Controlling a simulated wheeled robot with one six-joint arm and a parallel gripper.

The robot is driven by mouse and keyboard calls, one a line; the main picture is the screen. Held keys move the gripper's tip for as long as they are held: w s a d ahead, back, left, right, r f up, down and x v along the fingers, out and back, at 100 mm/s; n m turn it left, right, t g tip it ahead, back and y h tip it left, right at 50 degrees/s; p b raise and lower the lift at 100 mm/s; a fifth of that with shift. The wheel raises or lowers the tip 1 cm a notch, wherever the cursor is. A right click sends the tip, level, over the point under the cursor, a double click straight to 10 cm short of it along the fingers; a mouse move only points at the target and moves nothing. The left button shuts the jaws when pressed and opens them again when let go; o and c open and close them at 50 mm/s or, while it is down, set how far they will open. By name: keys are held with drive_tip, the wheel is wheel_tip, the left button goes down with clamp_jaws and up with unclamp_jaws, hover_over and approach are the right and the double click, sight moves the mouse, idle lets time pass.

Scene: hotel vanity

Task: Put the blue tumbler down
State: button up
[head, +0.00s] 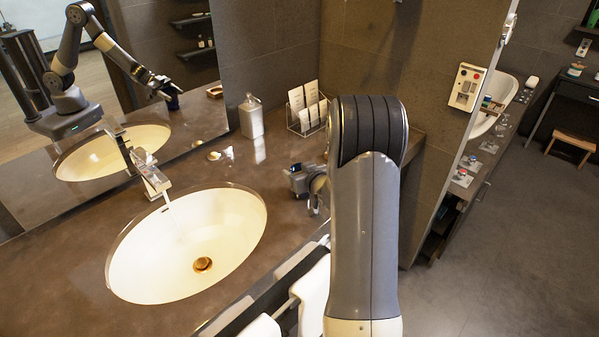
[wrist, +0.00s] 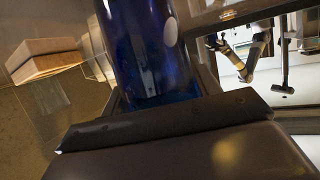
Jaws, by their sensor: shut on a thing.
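The blue tumbler (wrist: 145,45) fills the upper middle of the wrist view, dark blue and glossy, right in front of my gripper (wrist: 165,112). My gripper is shut on it. In the head view my gripper (head: 305,181) is over the counter right of the sink, partly covered by my own arm. A small dark blue shape at the gripper shows in the mirror reflection. I cannot tell whether the tumbler touches the counter (head: 225,168).
The sink (head: 190,245) with a running faucet (head: 150,172) takes up the counter's left. A soap dispenser (head: 251,117) and a clear holder with white cards (head: 307,108) stand at the back. Towels (head: 312,295) hang at the front edge. A wall is to the right.

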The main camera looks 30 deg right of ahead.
drive_tip(key=shift+f, duration=0.1)
drive_tip(key=o, duration=1.1)
drive_tip(key=shift+c, duration=0.2)
drive_tip(key=shift+r, duration=0.2)
drive_tip(key=b+v, duration=0.1)
drive_tip(key=v, duration=1.1)
